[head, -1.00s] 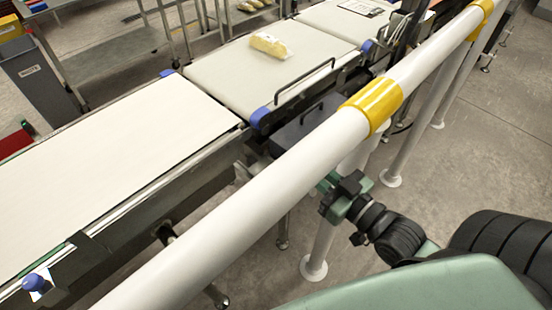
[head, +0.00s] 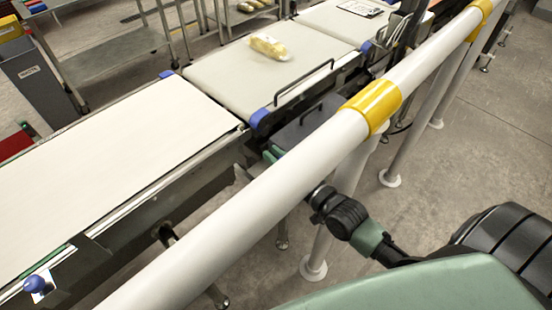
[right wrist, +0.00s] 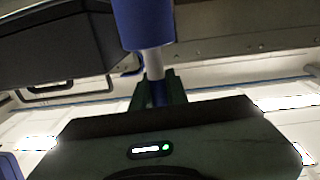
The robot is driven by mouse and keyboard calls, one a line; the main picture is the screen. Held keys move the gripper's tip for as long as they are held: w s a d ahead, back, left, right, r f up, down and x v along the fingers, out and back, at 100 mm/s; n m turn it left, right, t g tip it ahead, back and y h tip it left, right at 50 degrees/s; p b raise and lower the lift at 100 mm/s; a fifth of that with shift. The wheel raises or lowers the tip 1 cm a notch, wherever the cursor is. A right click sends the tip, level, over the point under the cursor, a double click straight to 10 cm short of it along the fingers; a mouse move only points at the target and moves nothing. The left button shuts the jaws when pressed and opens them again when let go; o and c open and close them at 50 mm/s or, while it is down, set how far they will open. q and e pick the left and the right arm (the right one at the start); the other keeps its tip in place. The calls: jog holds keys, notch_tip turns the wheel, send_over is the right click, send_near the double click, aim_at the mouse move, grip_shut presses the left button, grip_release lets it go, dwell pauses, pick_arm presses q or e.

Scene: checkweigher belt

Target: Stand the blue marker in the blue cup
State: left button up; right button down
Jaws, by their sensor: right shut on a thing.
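My right arm reaches under the white rail in the head view, and my right gripper (head: 271,154) shows only as a small green part beyond it, beside the conveyor. In the right wrist view the right gripper (right wrist: 158,88) is shut on the blue marker (right wrist: 154,62). The marker has a pale body and a wide blue end that runs out of the top of the picture; its lower part is blue between the fingers. I cannot make out the blue cup in either view. My left gripper is not in view.
The white rail (head: 240,190) with yellow bands crosses in front of my arm. Beyond it are a white belt (head: 110,150), and a second belt (head: 225,75) carrying a yellow bag (head: 270,46). A dark grey box (head: 300,128) sits beside the belts, close to the gripper.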

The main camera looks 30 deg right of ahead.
jog(key=shift+f, duration=0.4)
jog(key=shift+f, duration=0.2)
jog(key=c, duration=1.4)
grip_release()
jog(key=shift+r, duration=0.1)
jog(key=shift+r, duration=0.1)
